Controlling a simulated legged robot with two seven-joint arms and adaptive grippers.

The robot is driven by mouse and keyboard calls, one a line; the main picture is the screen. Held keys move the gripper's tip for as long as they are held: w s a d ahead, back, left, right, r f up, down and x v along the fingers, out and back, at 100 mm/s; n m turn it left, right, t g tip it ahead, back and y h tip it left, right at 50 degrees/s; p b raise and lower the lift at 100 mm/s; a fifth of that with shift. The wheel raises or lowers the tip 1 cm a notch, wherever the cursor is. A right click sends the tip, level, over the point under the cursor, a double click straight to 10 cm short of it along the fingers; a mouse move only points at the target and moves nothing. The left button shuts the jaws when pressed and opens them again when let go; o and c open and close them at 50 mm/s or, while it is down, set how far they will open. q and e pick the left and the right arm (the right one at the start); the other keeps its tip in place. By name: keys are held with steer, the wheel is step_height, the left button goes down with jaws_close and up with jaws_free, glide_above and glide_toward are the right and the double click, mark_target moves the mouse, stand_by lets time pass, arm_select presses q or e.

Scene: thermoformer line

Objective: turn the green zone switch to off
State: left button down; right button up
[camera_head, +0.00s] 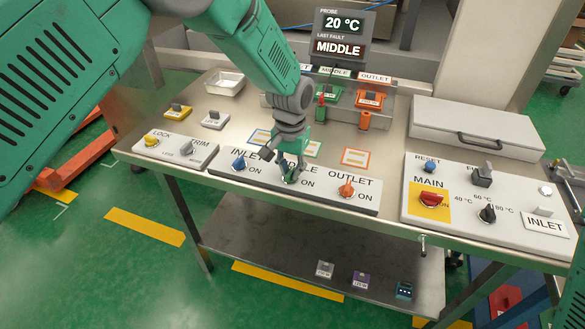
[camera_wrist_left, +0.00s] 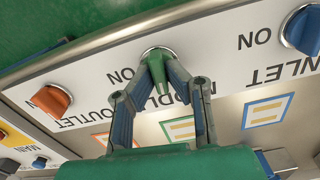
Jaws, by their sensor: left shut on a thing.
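The green zone switch (camera_head: 289,179) sits in the middle of the white INLET, MIDDLE, OUTLET panel (camera_head: 330,197) on the bench front. My left gripper (camera_head: 290,166) reaches down over it, its fingers closed around the green handle. In the left wrist view the green handle (camera_wrist_left: 159,70) stands between the two fingertips (camera_wrist_left: 160,76), with an ON mark beside it. Its exact turn is hard to read, as the fingers partly cover it.
The blue inlet switch (camera_head: 239,163) and orange outlet switch (camera_head: 346,189) flank the green one closely. A panel with the red MAIN switch (camera_head: 431,199) lies to the right. A display (camera_head: 340,35) behind reads 20 °C, last fault MIDDLE. A closed grey box (camera_head: 475,130) stands back right.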

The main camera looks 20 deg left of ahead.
mark_target(291, 171)
arm_select(q)
steer(key=shift+s+f+n, duration=0.1)
steer(key=shift+s+n, duration=0.05)
steer(key=shift+n, duration=0.55)
steer(key=c, duration=1.6)
jaws_free()
steer(key=shift+r, duration=0.3)
step_height(291, 171, up, 12)
steer(key=shift+f, duration=0.25)
steer(key=shift+f, duration=0.1)
